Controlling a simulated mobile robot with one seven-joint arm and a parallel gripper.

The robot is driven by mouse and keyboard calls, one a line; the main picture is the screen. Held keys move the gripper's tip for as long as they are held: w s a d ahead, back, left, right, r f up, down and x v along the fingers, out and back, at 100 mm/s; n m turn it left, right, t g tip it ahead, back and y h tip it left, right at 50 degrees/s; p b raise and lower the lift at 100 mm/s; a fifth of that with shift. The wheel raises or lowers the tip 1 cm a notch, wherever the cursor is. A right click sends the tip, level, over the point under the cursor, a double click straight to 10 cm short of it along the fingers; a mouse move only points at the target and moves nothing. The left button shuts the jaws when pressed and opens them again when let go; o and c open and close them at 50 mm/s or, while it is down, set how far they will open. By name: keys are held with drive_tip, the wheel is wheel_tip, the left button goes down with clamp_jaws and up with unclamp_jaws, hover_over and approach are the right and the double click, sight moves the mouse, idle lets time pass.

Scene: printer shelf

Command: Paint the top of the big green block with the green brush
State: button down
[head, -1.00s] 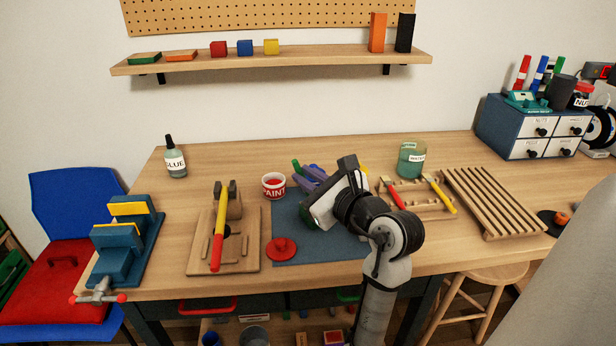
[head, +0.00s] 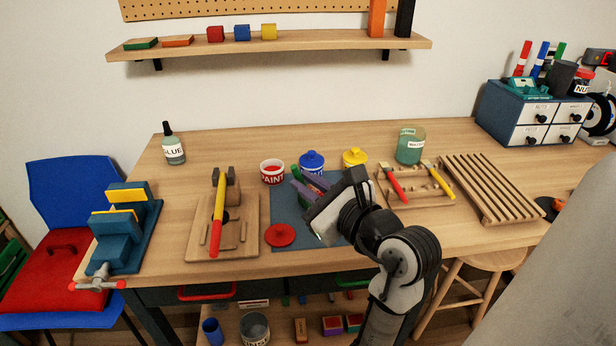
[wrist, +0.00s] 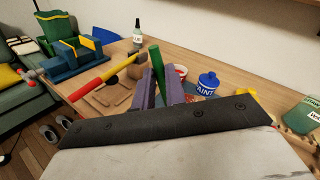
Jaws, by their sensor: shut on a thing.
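My gripper (head: 308,188) hangs above the blue-grey mat (head: 287,212). Its purple fingers are shut on a green handle (wrist: 157,66), which I take for the green brush. In the wrist view the handle sticks up between the fingers (wrist: 162,92); the bristle end is hidden behind the gripper body. A flat green block (head: 141,43) lies at the left end of the wall shelf. I cannot make out a big green block on the bench; my gripper and arm cover part of the mat.
Red (head: 272,172), blue (head: 312,164) and yellow (head: 355,158) paint cans stand behind the mat. A red lid (head: 280,236) lies on its left part. A wooden rack (head: 425,188) holds red- and yellow-handled brushes. A water jar (head: 410,147) stands behind it. A vise (head: 125,235) is far left.

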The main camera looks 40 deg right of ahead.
drive_tip(key=shift+w+d, duration=2.05)
drive_tip(key=shift+d, duration=0.9)
drive_tip(key=s+a+b, duration=0.1)
drive_tip(key=s+a, duration=0.3)
drive_tip(key=s, duration=0.1)
drive_tip(key=shift+s+f, duration=0.3)
drive_tip(key=shift+s, duration=0.05)
wheel_tip(320, 180, up, 6)
drive_tip(key=p, duration=0.4)
wheel_tip(320, 180, up, 3)
drive_tip(key=shift+r+p, duration=0.1)
drive_tip(key=shift+p, duration=0.9)
